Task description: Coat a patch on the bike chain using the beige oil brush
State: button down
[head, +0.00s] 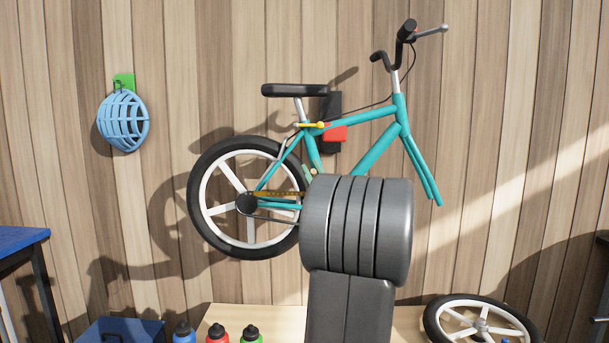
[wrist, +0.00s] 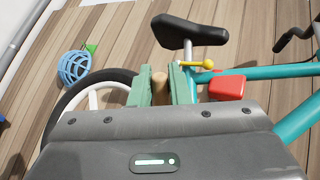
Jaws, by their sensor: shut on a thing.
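The teal bike (head: 365,120) hangs on the wall with its rear wheel at left; its frame also shows in the wrist view (wrist: 290,70). The bike chain (head: 280,193) runs from the black rear hub toward the cranks, with its right part hidden behind my arm. The upper run looks yellow-brown, the lower run dark. My gripper (wrist: 160,78), with green fingers, is shut on the beige oil brush (wrist: 159,88). Only the brush's handle end shows, and its bristles are hidden. In the head view my arm covers most of the gripper, so I cannot tell whether the brush touches the chain.
A red box (head: 335,133) and a yellow lever (head: 312,125) sit near the seat post. A blue helmet (head: 123,121) hangs at left. Bottles (head: 218,334) and a loose wheel (head: 480,325) are on the wooden bench (head: 283,318) below. A blue toolbox (head: 118,331) stands at lower left.

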dwell(0.3)
jog(key=s+b, duration=0.2)
jog(key=s, duration=0.4)
dwell(0.4)
jog(key=s+b, duration=0.1)
jog(key=s, duration=0.2)
dwell(0.3)
jog(key=shift+w, duration=0.15)
dwell(0.5)
